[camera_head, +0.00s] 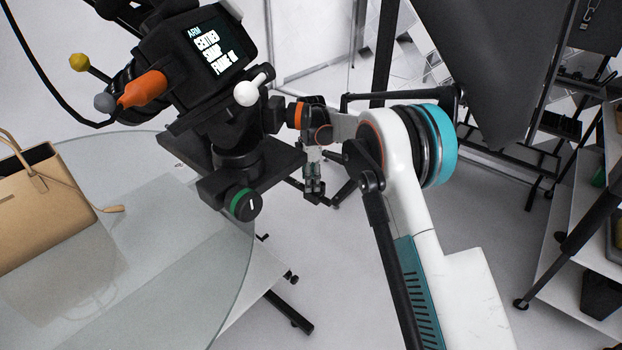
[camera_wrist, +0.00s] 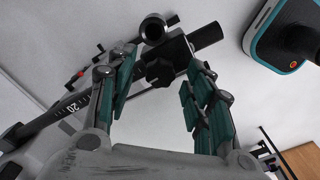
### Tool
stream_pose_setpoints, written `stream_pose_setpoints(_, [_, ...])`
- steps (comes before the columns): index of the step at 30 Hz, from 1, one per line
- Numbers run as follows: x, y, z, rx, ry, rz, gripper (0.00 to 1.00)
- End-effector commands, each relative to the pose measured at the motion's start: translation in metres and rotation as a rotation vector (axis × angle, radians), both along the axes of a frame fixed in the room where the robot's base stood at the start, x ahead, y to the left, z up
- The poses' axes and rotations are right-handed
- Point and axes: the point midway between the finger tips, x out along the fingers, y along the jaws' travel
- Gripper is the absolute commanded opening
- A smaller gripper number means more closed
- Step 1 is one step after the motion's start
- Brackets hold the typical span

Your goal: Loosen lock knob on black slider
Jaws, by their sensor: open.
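My gripper (camera_head: 314,188) hangs open and empty to the right of the black camera rig in the head view. In the wrist view my gripper (camera_wrist: 163,92) shows its teal finger pads spread apart. A black lobed knob (camera_wrist: 160,72) on a black bar marked 20 (camera_wrist: 75,106) appears beyond the fingertips, between the two fingers. No contact with it is visible. In the head view a round knob with a green ring (camera_head: 243,204) sits on the front of the rig's black mount (camera_head: 213,187), left of my gripper. I cannot tell which knob is the lock knob.
The rig carries a screen (camera_head: 217,55), an orange handle (camera_head: 143,89) and a white ball knob (camera_head: 246,93). A round glass table (camera_head: 190,255) with a tan handbag (camera_head: 45,205) is at left. Shelves (camera_head: 570,270) stand at right. Black stand legs cross the floor below.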

Motion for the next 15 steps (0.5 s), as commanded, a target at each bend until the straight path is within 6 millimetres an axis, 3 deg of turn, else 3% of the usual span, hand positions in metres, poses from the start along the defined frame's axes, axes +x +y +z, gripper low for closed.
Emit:
stream_pose_setpoints(5, [0.0, 0.0, 0.017, 0.0, 0.0, 0.0, 0.47])
stream_pose_setpoints(15, [0.0, 0.0, 0.084, 0.0, 0.0, 0.0, 0.47])
